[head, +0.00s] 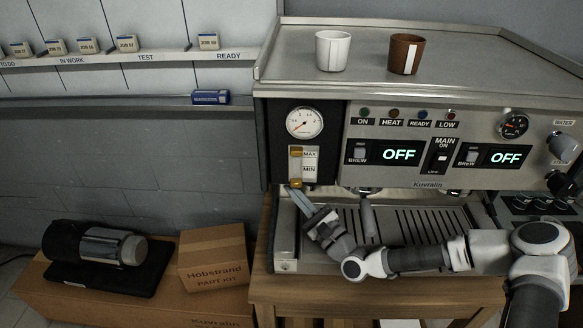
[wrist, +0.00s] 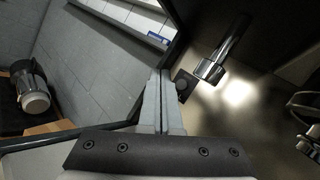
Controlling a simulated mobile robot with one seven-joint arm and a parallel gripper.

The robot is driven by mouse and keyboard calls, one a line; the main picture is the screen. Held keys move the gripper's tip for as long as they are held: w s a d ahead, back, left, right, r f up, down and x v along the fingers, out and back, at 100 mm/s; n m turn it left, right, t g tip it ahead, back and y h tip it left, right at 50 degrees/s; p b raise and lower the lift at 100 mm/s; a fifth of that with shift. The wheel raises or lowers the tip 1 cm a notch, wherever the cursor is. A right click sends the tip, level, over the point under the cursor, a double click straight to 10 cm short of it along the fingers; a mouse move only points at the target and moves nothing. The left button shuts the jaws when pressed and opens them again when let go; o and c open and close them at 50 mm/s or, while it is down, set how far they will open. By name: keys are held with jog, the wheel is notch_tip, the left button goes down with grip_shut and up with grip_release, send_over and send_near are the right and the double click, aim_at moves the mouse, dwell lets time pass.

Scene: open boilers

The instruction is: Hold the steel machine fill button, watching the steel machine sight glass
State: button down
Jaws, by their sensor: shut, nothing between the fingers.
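The steel machine (head: 430,185) fills the right of the head view. Its sight glass (head: 296,167) is a short upright tube between brass fittings, beside MAX and MIN labels; its water level is too small to read. My gripper (head: 291,190) is shut and empty, its fingertips just below the sight glass at the machine's left front corner. In the wrist view my closed fingers (wrist: 163,75) reach beside a small dark knob on a dark square (wrist: 184,85), which may be the fill button. I cannot tell whether they touch it. No fill button shows in the head view.
A chrome spout (wrist: 218,60) is close right of the fingers. A pressure gauge (head: 305,122) sits above the sight glass. A white cup (head: 333,51) and a brown cup (head: 405,54) stand on the machine. A cardboard box (head: 213,260) and a steel-and-black cylinder (head: 95,245) lie left.

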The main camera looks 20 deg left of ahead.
jog(key=shift+w+a+b, duration=0.2)
jog(key=shift+w+b, duration=0.15)
jog(key=shift+w, duration=0.4)
jog(key=shift+w+a+b, duration=0.15)
jog(key=shift+w+b, duration=0.25)
jog(key=shift+w, duration=0.3)
jog(key=shift+w+a+b, duration=0.2)
jog(key=shift+w+b, duration=0.15)
jog(key=shift+w, duration=0.4)
jog(key=shift+w+f+b, duration=0.1)
jog(key=shift+w+b, duration=0.1)
jog(key=shift+b, duration=0.15)
jog(key=shift+w+a+b, duration=0.1)
jog(key=shift+w+b, duration=0.1)
jog(key=shift+b, duration=0.1)
jog(key=shift+w+b, duration=0.45)
jog(key=shift+b, duration=0.05)
dwell(4.7)
